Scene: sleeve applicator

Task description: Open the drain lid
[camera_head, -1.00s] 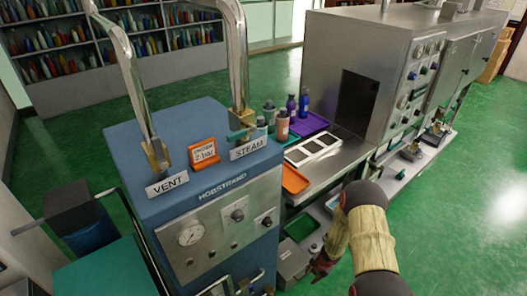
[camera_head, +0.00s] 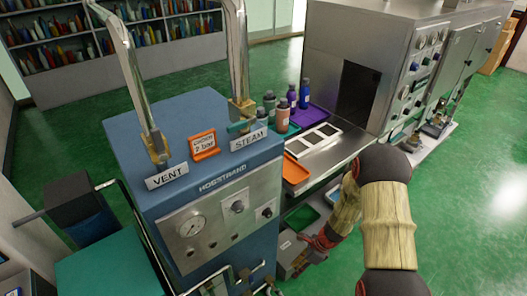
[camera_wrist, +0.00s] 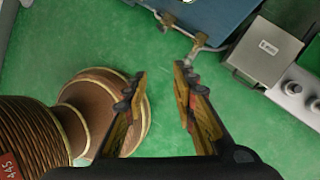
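I cannot make out a lid marked as a drain. A grey box with a small white label (camera_wrist: 266,50) stands on the green floor at the upper right of the wrist view. In the head view the grey box (camera_head: 288,249) is low beside the blue machine. My gripper (camera_wrist: 161,76) is open and empty, its fingers apart above green floor. The box lies beyond and right of the fingers, apart from them. In the head view my gripper (camera_head: 318,243) points down by the box, its fingertips partly hidden.
The blue steam machine (camera_head: 225,215) has pipes at its foot (camera_wrist: 195,40). The steel oven bench (camera_head: 335,150) carries bottles and trays. Open green floor (camera_head: 470,215) lies right.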

